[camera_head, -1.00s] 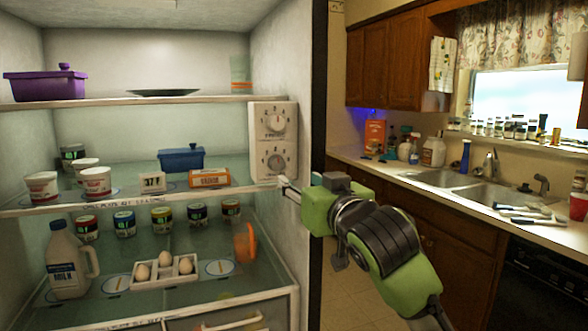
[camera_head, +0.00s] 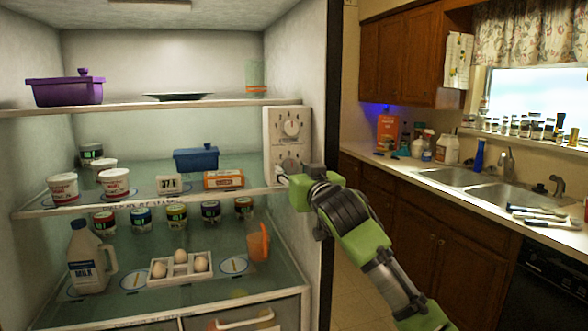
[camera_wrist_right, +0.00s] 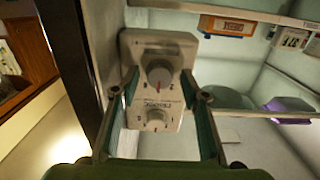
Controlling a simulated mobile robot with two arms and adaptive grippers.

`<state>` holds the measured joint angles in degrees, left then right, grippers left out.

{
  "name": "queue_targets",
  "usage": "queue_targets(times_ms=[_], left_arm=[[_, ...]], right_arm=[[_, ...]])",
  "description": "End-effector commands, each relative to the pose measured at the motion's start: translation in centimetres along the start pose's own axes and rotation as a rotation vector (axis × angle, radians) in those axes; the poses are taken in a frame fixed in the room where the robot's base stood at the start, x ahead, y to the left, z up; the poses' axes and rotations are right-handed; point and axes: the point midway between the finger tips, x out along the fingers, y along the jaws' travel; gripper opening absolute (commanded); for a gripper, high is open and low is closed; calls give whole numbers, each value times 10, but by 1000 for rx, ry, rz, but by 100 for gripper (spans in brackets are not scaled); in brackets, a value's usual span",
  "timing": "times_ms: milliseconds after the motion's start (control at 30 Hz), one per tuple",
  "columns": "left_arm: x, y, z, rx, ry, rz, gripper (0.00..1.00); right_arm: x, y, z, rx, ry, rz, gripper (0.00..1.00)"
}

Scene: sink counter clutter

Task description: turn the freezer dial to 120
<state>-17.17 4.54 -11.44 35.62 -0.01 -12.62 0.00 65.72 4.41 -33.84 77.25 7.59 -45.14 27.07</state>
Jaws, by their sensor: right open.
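A pale control panel (camera_head: 283,115) is on the fridge's right inner wall. It has an upper dial (camera_head: 291,128) and a lower dial (camera_head: 289,166); their labels are too small to read surely. My right gripper (camera_head: 285,178) is at the panel's lower end and partly covers the lower dial. The right wrist view is upside down, with the lower dial (camera_wrist_right: 158,75) above the upper dial (camera_wrist_right: 155,121). There my right gripper (camera_wrist_right: 159,78) is open, its fingers on either side of the lower dial. I cannot tell whether they touch it. My left gripper is not in view.
Below are a milk jug (camera_head: 87,262) and an egg tray (camera_head: 180,268). The dark fridge edge (camera_head: 334,80) stands right of the panel.

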Motion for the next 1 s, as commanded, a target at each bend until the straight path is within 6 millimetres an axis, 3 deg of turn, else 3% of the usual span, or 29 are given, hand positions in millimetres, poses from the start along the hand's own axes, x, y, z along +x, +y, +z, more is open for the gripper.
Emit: queue_targets(times_ms=[367, 533, 1000], left_arm=[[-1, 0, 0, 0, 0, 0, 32], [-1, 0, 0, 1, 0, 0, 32], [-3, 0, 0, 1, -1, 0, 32]], right_arm=[[5, 0, 0, 0, 1, 0, 41], [4, 0, 0, 0, 1, 0, 3], [4, -1, 0, 83, 1, -1, 3]])
